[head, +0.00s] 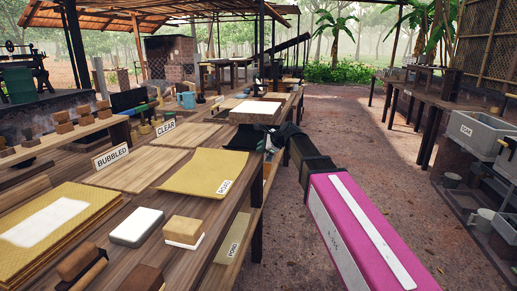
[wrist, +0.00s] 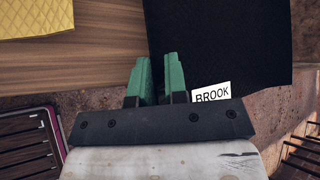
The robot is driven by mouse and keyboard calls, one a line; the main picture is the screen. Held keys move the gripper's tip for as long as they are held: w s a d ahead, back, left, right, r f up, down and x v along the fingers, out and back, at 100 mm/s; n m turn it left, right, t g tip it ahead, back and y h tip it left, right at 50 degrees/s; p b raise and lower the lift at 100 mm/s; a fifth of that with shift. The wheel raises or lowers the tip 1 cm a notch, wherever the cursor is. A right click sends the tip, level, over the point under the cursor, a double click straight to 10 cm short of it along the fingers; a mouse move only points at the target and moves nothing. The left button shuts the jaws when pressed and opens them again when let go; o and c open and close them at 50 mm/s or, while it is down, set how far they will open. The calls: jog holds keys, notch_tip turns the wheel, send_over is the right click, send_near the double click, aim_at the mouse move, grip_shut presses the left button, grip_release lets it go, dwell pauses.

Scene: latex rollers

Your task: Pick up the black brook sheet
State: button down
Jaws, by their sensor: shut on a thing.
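The black brook sheet (wrist: 225,45) fills the upper right of the wrist view, with a white BROOK tag at its lower edge. My gripper (wrist: 159,72) has its green fingers closed at the sheet's lower left, pinching its edge. The pinched part is mostly hidden between the fingers. In the head view my arm reaches forward along the bench's right edge, and a dark part of the sheet (head: 247,137) shows by its far end. The fingers are not clear there.
A yellow sheet (head: 205,171) with a tag lies on the near bench, beside the BUBBLED (head: 111,157) and CLEAR (head: 166,127) signs. The dirt aisle (head: 350,135) at right is open.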

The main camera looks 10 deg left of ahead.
jog(key=shift+d+f, duration=0.1)
jog(key=shift+d, duration=0.15)
jog(key=shift+w+d, duration=0.3)
jog(key=shift+d, duration=0.3)
jog(key=c, duration=1.1)
grip_release()
jog(key=shift+d, duration=0.1)
jog(key=v, duration=1)
jog(key=shift+s+d+r, duration=0.15)
jog(key=shift+d+r, duration=0.05)
jog(key=shift+r, duration=0.15)
